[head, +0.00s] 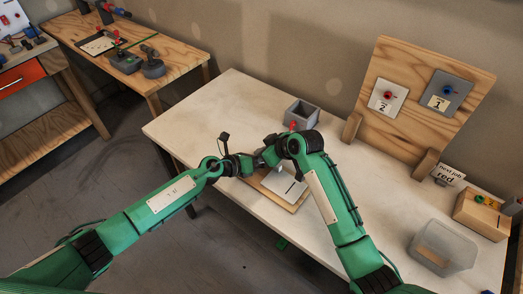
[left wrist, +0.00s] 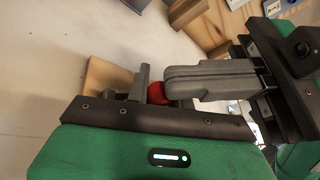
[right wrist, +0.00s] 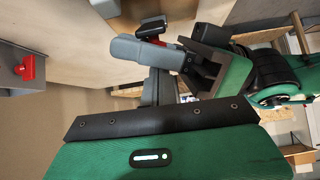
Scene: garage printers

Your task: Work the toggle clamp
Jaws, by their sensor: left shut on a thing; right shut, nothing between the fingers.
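The clamp's wooden base (head: 261,192) lies on the white table, with a white plate (head: 284,187) on it. The clamp itself is mostly hidden behind my grippers. My left gripper (head: 256,160) is shut on a red handle (left wrist: 157,93), which shows between its grey fingers in the left wrist view. My right gripper (head: 271,156) is shut and empty, close beside the left one. Its grey fingers (left wrist: 208,80) lie together near the red handle in the left wrist view; I cannot tell whether they touch it.
A grey box (head: 303,112) stands behind the grippers. A wooden panel (head: 425,95) with two knobs stands at the back right. The table's left part is clear.

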